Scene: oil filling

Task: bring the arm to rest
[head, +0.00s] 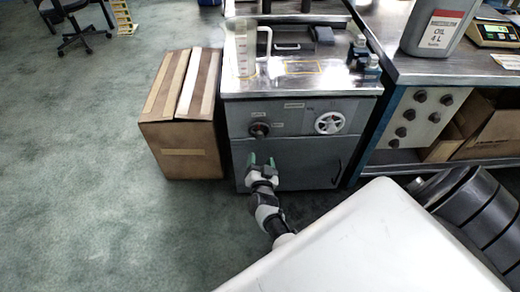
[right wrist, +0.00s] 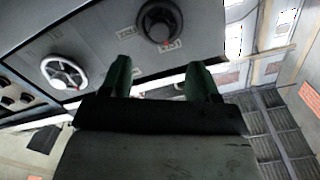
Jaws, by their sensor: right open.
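My right gripper (head: 262,163) is in front of the grey machine (head: 300,152), below its dark knob (head: 259,130). Its two green-tipped fingers stand apart with nothing between them. In the right wrist view the fingers of the right gripper (right wrist: 160,80) point up toward the machine's panel, with the dark knob (right wrist: 160,22) beyond and apart from them. The white handwheel (head: 329,122) sits on the panel to the right of the knob in the head view. My left gripper is not in view.
A closed cardboard box (head: 182,152) stands on the floor left of the machine. A clear measuring jug (head: 246,50) stands on the machine top. An oil can (head: 438,25) and a scale (head: 494,34) are on the right bench.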

